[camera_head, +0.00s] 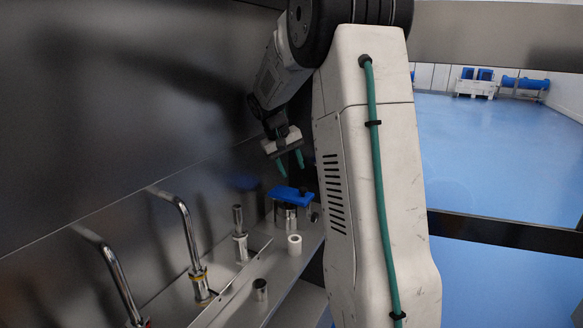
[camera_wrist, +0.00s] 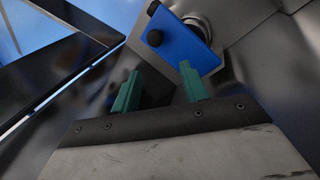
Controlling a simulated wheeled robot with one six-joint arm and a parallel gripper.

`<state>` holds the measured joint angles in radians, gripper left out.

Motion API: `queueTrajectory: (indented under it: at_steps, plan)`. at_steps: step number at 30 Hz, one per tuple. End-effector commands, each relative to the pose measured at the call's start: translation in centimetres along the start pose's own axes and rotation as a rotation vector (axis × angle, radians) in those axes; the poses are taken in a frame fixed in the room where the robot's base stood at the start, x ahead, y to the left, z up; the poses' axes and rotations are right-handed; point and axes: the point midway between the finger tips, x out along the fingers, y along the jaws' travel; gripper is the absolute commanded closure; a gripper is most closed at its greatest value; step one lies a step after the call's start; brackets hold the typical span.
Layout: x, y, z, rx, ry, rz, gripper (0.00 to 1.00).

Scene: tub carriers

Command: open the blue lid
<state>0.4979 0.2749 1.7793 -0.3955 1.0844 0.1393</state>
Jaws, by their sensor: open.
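The blue lid (camera_head: 290,196) sits on top of a metal canister (camera_head: 287,216) on the steel shelf. In the wrist view the blue lid (camera_wrist: 180,48) is a flat rectangular plate with dark round knobs on its left side. My gripper (camera_head: 290,169) is open, with two green fingers pointing down, a little above the lid and apart from it. In the wrist view the fingertips of my gripper (camera_wrist: 160,68) lie before the lid; the right one overlaps its lower edge in the picture. Nothing is between the fingers.
A white cylinder (camera_head: 294,244) and a small metal cylinder (camera_head: 260,290) stand on the shelf (camera_head: 262,270) in front of the canister. Bent steel pipes (camera_head: 183,225) and an upright metal post (camera_head: 239,235) rise at left. A dark steel wall (camera_head: 120,110) stands close behind.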

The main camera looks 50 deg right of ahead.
Motion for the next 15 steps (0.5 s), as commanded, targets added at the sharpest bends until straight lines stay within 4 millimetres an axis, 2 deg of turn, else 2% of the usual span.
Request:
queueTrajectory:
  at_steps: [9,15]
  plan:
    - [-5.3,0.0,-0.1,0.000,0.005,0.000,0.56]
    - [-7.0,0.0,-0.1,0.000,0.002,0.000,0.56]
